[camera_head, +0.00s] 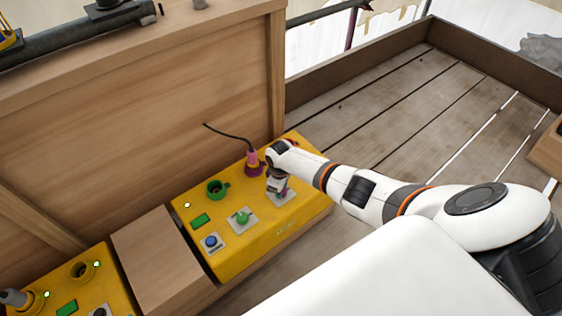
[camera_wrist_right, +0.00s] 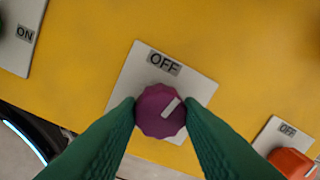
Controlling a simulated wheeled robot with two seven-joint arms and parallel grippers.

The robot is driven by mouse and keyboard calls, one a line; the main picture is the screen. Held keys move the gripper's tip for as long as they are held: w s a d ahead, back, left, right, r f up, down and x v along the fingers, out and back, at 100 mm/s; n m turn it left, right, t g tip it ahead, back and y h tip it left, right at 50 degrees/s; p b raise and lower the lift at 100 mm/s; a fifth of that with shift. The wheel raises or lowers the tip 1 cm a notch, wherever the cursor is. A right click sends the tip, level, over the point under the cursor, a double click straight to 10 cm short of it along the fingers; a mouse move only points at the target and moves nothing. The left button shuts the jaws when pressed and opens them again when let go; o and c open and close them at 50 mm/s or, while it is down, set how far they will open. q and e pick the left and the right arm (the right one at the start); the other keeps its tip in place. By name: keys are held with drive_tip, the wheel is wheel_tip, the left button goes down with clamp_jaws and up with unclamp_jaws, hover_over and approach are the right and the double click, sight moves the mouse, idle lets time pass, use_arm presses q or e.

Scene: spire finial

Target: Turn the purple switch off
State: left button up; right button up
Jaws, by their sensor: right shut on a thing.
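The purple switch (camera_wrist_right: 158,118) is a round ridged knob on a white plate (camera_wrist_right: 135,70) in the right wrist view. A label reading OFF (camera_wrist_right: 164,63) is above the knob on the plate. The knob's white pointer mark (camera_wrist_right: 171,107) points to the upper right, to the right of the OFF label. My right gripper (camera_wrist_right: 161,104) has its green fingers on both sides of the knob, shut on it. In the head view my right gripper (camera_head: 277,188) is over the yellow panel's right part and covers much of the switch. My left gripper is not in view.
The yellow panel (camera_head: 255,238) also carries a green knob (camera_head: 242,217), a blue button (camera_head: 210,241), a green socket (camera_head: 216,188) and a pink plug (camera_head: 252,160) with a black cable. An orange knob (camera_wrist_right: 290,163) is at the lower right in the wrist view. A wooden wall (camera_head: 140,110) stands behind.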

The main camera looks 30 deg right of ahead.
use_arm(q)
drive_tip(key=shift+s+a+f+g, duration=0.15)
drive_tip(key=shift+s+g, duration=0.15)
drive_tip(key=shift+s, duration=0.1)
use_arm(e)
drive_tip(key=shift+n, duration=1.2)
drive_tip(key=o, duration=1)
